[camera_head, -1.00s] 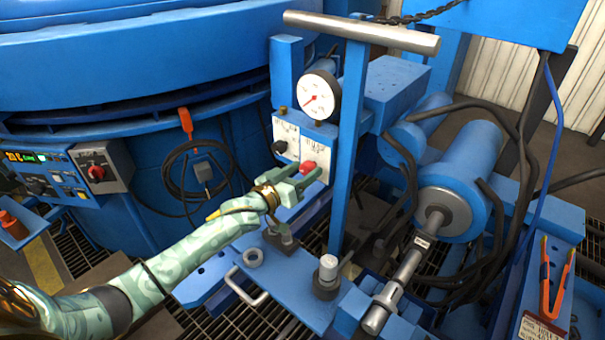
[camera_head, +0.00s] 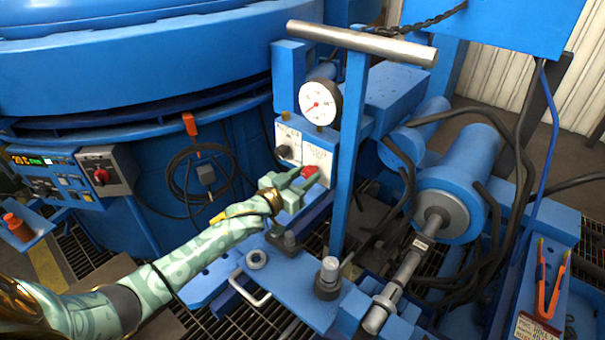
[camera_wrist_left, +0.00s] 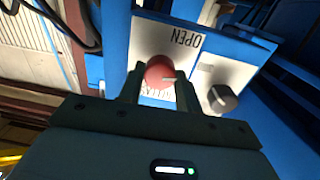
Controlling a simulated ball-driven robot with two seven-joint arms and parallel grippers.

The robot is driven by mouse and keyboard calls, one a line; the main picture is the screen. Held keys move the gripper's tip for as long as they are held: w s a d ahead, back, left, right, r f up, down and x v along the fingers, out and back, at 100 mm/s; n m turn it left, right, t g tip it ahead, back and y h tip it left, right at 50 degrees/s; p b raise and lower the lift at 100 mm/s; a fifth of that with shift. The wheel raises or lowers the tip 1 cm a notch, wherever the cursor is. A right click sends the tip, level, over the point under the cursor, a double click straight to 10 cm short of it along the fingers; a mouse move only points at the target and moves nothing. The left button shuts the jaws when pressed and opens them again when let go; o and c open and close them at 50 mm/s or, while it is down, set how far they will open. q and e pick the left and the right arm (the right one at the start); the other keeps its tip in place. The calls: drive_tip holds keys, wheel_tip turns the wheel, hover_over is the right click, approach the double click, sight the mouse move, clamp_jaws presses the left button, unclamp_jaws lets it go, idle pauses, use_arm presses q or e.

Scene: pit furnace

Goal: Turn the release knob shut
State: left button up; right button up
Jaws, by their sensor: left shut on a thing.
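The red release knob (camera_head: 309,171) sits on a white plate (camera_head: 317,157) on the blue pump unit, below the round gauge. My left gripper (camera_head: 304,178) is at the knob with its fingers on either side of it. In the left wrist view the red knob (camera_wrist_left: 159,73) shows between the two fingers (camera_wrist_left: 157,85), which are shut on it. The word OPEN is readable upside down on the plate beside it. A black knob (camera_head: 284,151) is on the neighbouring plate to the left, and it also shows in the wrist view (camera_wrist_left: 222,98). My right gripper is not in view.
A white-faced gauge (camera_head: 320,104) is above the knob. A blue upright post (camera_head: 349,160) with a grey crossbar (camera_head: 360,44) stands close to its right. Black hoses and a blue cylinder (camera_head: 460,180) fill the right side. A control box (camera_head: 104,171) is at left.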

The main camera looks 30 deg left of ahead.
use_arm(q)
drive_tip(key=m+p, duration=0.1)
drive_tip(key=m, duration=0.1)
drive_tip(key=shift+r+m, duration=0.1)
drive_tip(key=shift+m, duration=0.3)
drive_tip(key=shift+m+p, duration=0.5)
drive_tip(key=shift+m, duration=0.4)
drive_tip(key=m, duration=0.2)
drive_tip(key=shift+m+p, duration=0.3)
drive_tip(key=m, duration=0.2)
drive_tip(key=shift+d+m, duration=0.1)
drive_tip(key=shift+m, duration=0.2)
drive_tip(key=m, duration=0.4)
drive_tip(key=shift+f+y, duration=0.25)
drive_tip(key=shift+y, duration=0.05)
drive_tip(key=m, duration=0.5)
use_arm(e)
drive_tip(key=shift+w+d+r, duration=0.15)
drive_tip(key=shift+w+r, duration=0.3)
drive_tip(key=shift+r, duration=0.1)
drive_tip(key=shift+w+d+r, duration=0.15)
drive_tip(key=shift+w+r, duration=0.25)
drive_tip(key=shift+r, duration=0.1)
use_arm(q)
drive_tip(key=shift+m+b, duration=0.3)
drive_tip(key=o, duration=1)
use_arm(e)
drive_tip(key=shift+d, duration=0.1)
